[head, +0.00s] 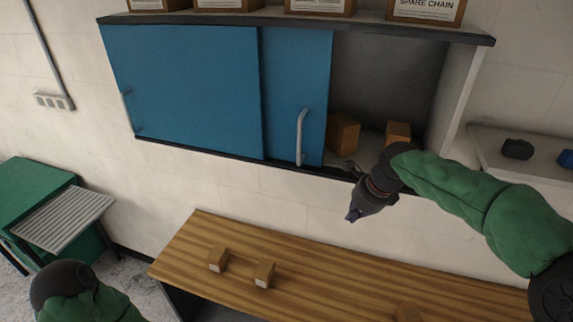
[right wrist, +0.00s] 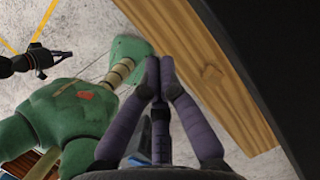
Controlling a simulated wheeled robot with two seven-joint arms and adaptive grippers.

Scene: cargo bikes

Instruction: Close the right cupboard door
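The wall cupboard has two blue sliding doors. The left door (head: 185,90) covers the left half. The right door (head: 290,85), with a grey upright handle (head: 301,137), stands partly behind the left door, leaving the cupboard's right side open. My right gripper (head: 353,214) is below the cupboard's lower edge, right of the handle and apart from it. In the right wrist view its purple fingertips (right wrist: 159,66) meet, with nothing between them. My left arm shows at the head view's lower left without its gripper; the left gripper (right wrist: 58,56) is small in the right wrist view, its opening unclear.
Small boxes (head: 343,132) stand inside the open section. Labelled boxes (head: 426,10) stand on top. Below is a wooden bench (head: 330,270) with small boxes. A shelf (head: 500,160) is at the right, and a green cabinet (head: 35,190) at the left.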

